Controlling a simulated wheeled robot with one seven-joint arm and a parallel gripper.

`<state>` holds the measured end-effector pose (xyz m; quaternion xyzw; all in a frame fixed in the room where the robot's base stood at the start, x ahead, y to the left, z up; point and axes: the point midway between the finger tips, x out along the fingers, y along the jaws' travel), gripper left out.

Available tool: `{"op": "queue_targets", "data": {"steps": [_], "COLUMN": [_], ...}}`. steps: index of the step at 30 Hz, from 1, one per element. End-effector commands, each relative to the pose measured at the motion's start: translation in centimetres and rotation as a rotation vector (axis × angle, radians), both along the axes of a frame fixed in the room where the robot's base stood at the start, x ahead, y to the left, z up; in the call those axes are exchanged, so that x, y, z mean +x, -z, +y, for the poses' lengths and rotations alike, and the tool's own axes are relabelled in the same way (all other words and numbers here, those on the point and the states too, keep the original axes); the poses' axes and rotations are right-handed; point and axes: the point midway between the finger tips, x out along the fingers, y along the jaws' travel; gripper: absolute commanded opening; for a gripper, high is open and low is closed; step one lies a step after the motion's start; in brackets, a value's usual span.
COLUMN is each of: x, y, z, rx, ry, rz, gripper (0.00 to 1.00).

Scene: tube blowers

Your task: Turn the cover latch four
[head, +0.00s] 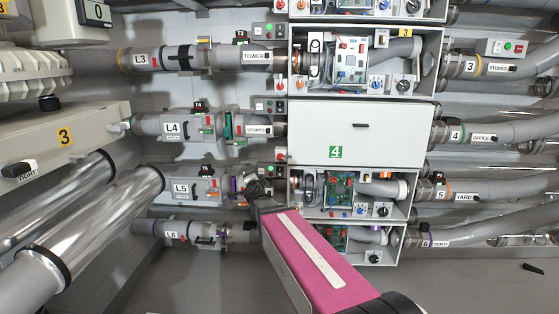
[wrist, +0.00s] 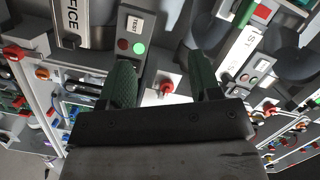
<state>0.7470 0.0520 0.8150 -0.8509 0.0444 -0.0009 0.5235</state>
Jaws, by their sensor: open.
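Cover four is a closed white panel (head: 310,135) with a green 4 label (head: 335,152), in the middle of the head view. A small dark piece (head: 361,126) sits on its upper middle; I cannot tell whether this is the latch. My gripper (head: 254,187) is below and left of the cover, in front of the L5 line. In the wrist view my gripper (wrist: 163,78) is open, with nothing held between its dark green fingers. A red knob (wrist: 166,87) shows behind the gap between them. Cover four is not clearly recognisable in the wrist view.
Open boxes with circuit boards (head: 351,62) stand above and below (head: 340,186) the cover. Labelled pipes run left (head: 172,127) and right (head: 480,134). A button box with a TEST label (wrist: 134,30) and an OFFICE label (wrist: 71,18) are close in the wrist view.

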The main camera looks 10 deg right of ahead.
Motion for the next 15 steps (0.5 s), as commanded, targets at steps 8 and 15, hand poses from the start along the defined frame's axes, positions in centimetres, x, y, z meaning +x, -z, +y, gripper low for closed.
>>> {"op": "queue_targets", "data": {"steps": [8,15], "x": [0.8,-0.1], "y": [-4.6,-5.0], "z": [-4.6,-6.3], "rx": [0.31,0.421], "ry": [0.432,0.61], "rz": [-0.188,-0.22], "gripper": [0.57,0.57]}}
